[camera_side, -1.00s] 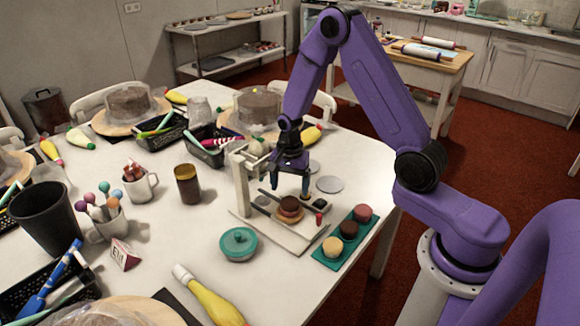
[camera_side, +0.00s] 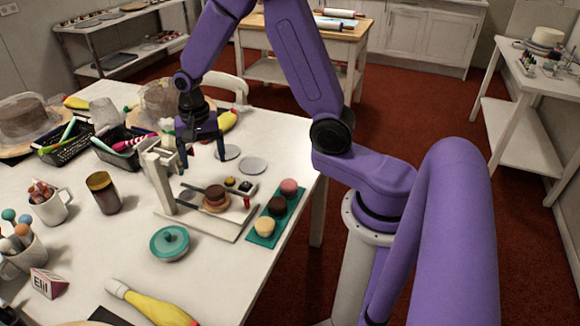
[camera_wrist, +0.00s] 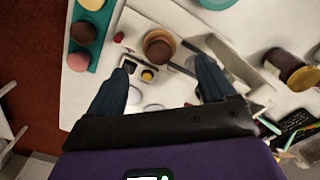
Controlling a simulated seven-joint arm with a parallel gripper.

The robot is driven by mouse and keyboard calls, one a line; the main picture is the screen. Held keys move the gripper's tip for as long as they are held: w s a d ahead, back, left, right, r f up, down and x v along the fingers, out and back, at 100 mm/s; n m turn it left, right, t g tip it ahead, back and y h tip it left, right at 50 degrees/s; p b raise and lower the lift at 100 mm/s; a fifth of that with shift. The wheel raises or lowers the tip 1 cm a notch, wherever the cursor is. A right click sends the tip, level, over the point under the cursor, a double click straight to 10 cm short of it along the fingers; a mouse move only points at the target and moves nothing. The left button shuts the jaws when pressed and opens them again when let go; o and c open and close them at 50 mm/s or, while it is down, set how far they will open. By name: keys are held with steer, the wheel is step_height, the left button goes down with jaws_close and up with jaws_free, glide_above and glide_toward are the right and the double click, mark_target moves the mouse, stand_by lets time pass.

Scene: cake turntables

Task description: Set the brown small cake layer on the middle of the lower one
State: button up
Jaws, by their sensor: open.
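The brown small cake layer (camera_side: 216,190) rests on top of a lighter tan-brown lower layer (camera_side: 217,205), on the white board with the stand. In the wrist view the brown layer (camera_wrist: 160,50) overlaps the lower one, whose paler edge shows; I cannot tell how exactly it is centred. My gripper (camera_side: 202,163) is open and empty, above the table behind and left of the stack, apart from it. Its two fingers (camera_wrist: 155,90) are spread wide in the wrist view.
A teal tray (camera_side: 262,241) holds a pink, a dark brown and a cream cake to the right. A white upright post (camera_side: 160,182) stands left of the stack. Grey discs (camera_side: 252,165) lie behind. A brown jar (camera_side: 104,192) stands further left.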

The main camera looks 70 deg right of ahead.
steer(key=s+a+r+n, duration=0.2)
steer(key=s+n, duration=0.5)
steer(key=s, duration=0.2)
steer(key=s+a+r+n, duration=0.2)
steer(key=s+r+n, duration=0.1)
steer(key=s+n, duration=0.5)
steer(key=s+a+r+n, duration=0.2)
steer(key=s+r+n, duration=0.1)
steer(key=s+n, duration=0.4)
steer(key=s, duration=0.3)
steer(key=shift+r+n, duration=0.25)
steer(key=shift+n, duration=0.05)
